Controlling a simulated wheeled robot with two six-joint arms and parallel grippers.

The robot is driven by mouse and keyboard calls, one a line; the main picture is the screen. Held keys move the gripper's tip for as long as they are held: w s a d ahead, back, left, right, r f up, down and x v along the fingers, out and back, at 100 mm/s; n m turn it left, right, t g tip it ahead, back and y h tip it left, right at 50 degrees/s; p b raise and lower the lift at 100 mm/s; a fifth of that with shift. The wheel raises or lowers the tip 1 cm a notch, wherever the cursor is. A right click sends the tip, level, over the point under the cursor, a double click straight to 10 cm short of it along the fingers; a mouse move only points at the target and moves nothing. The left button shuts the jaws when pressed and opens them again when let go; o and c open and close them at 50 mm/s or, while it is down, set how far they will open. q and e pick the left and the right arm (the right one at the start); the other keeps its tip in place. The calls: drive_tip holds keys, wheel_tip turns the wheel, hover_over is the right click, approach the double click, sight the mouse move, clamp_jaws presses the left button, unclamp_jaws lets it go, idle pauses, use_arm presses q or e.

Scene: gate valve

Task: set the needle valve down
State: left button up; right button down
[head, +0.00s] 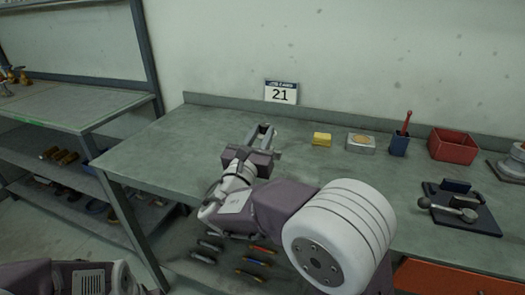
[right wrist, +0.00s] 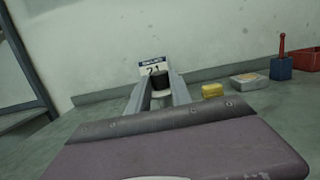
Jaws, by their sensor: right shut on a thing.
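My right gripper (head: 264,132) reaches over the left part of the workbench (head: 165,150), in front of the number 21 card. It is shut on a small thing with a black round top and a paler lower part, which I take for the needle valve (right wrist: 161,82). In the right wrist view it sits between the two fingers of the right gripper (right wrist: 158,92). In the head view my gripper mostly hides it. I cannot tell whether it touches the bench. My left gripper is out of view.
A card reading 21 (head: 281,92) is at the wall. The bench's left part is clear.

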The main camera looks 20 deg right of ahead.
drive_tip(key=shift+f+b, duration=0.9)
drive_tip(key=shift+f, duration=1.1)
drive_tip(key=shift+s+f, duration=0.1)
drive_tip(key=c, duration=1.2)
unclamp_jaws()
drive_tip(key=shift+o, duration=0.2)
drive_tip(key=shift+r, duration=0.25)
drive_tip(key=p+v, duration=0.1)
drive_tip(key=v, duration=1.1)
drive_tip(key=shift+f, duration=0.1)
